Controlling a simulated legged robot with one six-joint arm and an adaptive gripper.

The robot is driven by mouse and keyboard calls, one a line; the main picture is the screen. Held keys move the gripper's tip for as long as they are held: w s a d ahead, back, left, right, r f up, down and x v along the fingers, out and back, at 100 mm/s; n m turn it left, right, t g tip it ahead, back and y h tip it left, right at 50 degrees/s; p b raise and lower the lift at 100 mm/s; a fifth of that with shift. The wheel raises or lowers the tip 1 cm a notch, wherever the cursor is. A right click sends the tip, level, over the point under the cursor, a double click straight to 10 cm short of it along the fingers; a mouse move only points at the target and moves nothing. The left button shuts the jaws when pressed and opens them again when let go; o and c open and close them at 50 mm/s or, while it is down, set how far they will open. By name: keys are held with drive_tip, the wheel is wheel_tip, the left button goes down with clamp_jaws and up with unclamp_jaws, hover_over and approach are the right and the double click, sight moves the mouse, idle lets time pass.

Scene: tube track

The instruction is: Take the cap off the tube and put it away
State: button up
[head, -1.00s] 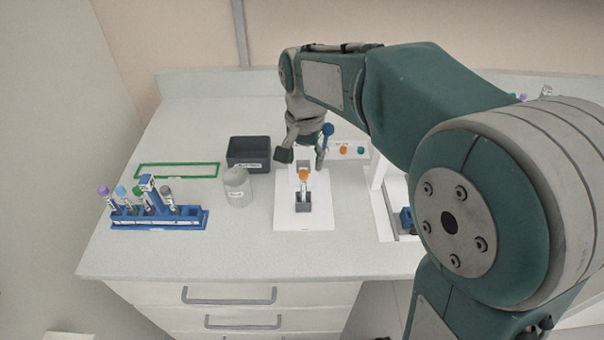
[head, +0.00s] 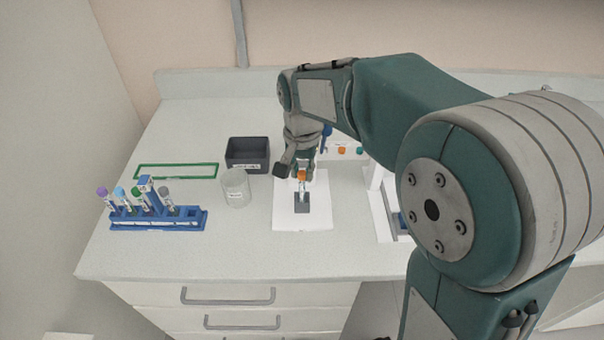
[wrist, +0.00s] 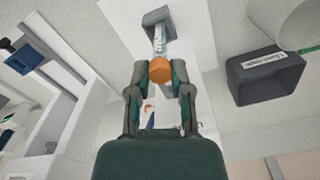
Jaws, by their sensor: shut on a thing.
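The tube (head: 303,189) has a white label and stands upright in a small grey holder (head: 302,208) on a white mat (head: 287,216). Its orange cap (head: 302,174) is on its top end. In the wrist view the orange cap (wrist: 160,70) sits between the two fingers of my gripper (wrist: 160,82), and the tube (wrist: 158,40) runs from it to the holder (wrist: 157,16). My gripper (head: 303,172) is shut on the cap.
A dark labelled bin (head: 248,154) and a clear beaker (head: 235,188) stand left of the mat. A blue rack (head: 160,219) with several capped tubes is farther left, in front of a green-outlined area (head: 177,171). A white stand (head: 378,190) is at the right.

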drive_tip(key=shift+r, duration=0.65)
drive_tip(key=s+r, duration=0.4)
drive_tip(key=r, duration=0.1)
drive_tip(key=s+r, duration=0.4)
drive_tip(key=s, duration=0.1)
drive_tip(key=s+a+r, duration=0.1)
drive_tip(key=s+r, duration=0.4)
drive_tip(key=shift+r, duration=0.35)
